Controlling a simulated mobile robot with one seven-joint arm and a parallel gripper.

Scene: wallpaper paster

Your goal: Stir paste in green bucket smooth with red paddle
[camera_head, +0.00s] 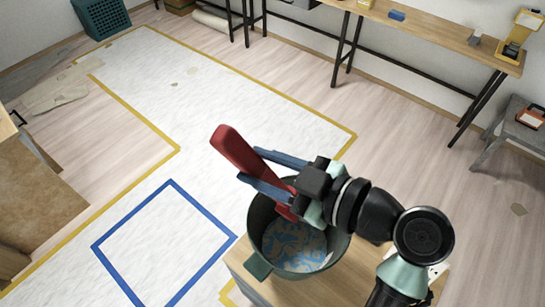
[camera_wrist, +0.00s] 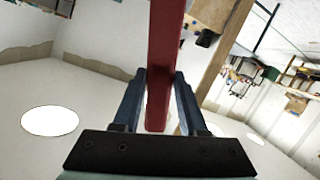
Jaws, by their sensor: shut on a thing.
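The green bucket (camera_head: 257,266) stands on a small wooden table, with blue and whitish patchy paste (camera_head: 296,245) inside. The red paddle (camera_head: 240,152) is tilted, its upper end rising out to the left and its lower part reaching into the bucket. My gripper (camera_head: 258,166) is above the bucket's rim, its blue fingers shut on the paddle's shaft. In the wrist view the red paddle (camera_wrist: 164,60) runs between the two fingers (camera_wrist: 158,100). The paddle's lower end is partly hidden by my gripper, so I cannot tell how deep it sits in the paste.
The wooden table (camera_head: 345,278) under the bucket has some bare top to the right. A blue taped square (camera_head: 170,183) marks the white floor sheet on the left. A long workbench (camera_head: 425,27) stands along the back wall, and a grey stool (camera_head: 515,125) is at the right.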

